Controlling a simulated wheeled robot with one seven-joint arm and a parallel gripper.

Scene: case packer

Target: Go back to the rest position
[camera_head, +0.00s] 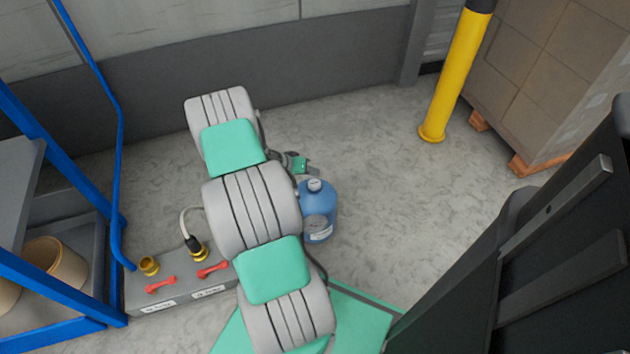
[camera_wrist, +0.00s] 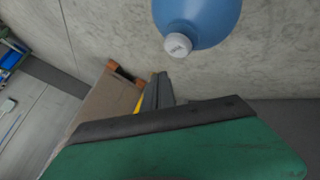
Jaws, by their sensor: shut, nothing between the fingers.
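My arm stands in the middle of the head view, its grey links and green pads hiding part of the floor. My gripper (camera_head: 306,167) shows small beyond the arm's right side; it is shut and holds nothing. The blue bottle (camera_head: 318,212) with a pale cap stands just below it in the picture, apart from it as far as I can tell. In the wrist view the bottle (camera_wrist: 205,18) is at the top, its cap towards the middle. A green, dark-edged part of mine fills the bottom there.
A grey box (camera_head: 175,293) with red handles, brass fittings and a hose sits left of my arm. A blue rack (camera_head: 118,160) stands farther left. A yellow post (camera_head: 455,75) and stacked cartons (camera_head: 545,75) stand right; floor between is clear.

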